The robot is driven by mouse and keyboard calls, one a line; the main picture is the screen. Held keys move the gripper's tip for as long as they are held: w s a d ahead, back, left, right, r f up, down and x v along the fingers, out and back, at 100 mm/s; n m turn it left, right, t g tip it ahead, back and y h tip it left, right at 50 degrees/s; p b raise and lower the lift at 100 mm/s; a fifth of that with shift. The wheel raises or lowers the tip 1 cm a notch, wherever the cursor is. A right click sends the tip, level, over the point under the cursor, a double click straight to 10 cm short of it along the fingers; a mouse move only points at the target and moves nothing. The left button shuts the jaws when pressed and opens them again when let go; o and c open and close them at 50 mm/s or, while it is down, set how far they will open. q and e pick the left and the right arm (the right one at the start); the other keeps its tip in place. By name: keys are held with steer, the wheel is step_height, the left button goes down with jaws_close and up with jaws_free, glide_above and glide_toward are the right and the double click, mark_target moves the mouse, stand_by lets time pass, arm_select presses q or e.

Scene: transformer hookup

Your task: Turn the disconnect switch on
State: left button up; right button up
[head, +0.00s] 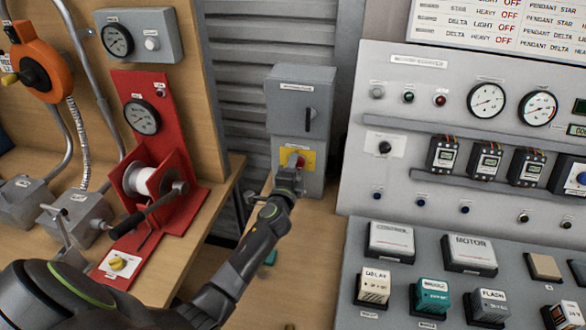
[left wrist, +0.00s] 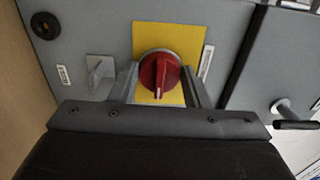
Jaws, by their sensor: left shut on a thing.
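The disconnect switch is a red rotary knob (left wrist: 160,75) on a yellow plate (left wrist: 205,40), on a grey box. The knob's raised grip stands about vertical in the left wrist view, with a white mark at its lower end. In the head view the knob (head: 295,161) shows at the front of the grey box (head: 300,95), partly hidden by my gripper. My left gripper (left wrist: 160,85) is shut on the red knob, with one finger on each side of it. In the head view my left gripper (head: 289,180) reaches the box from below. My right gripper is not in view.
A dark lever handle (head: 307,119) is on the upper grey box. A red stand with a winch (head: 140,180) is at the left. A grey control panel (head: 400,200) with gauges and blocks fills the right. Some bare bench (head: 305,235) lies between them.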

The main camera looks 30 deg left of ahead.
arm_select(q)
steer(key=shift+f, duration=0.1)
steer(key=o, duration=0.9)
steer(key=shift+o, duration=0.2)
steer(key=shift+s, duration=0.15)
steer(key=v, duration=1.7)
steer(key=shift+p, duration=0.35)
steer(key=shift+s+d, duration=0.1)
steer(key=shift+s, duration=0.05)
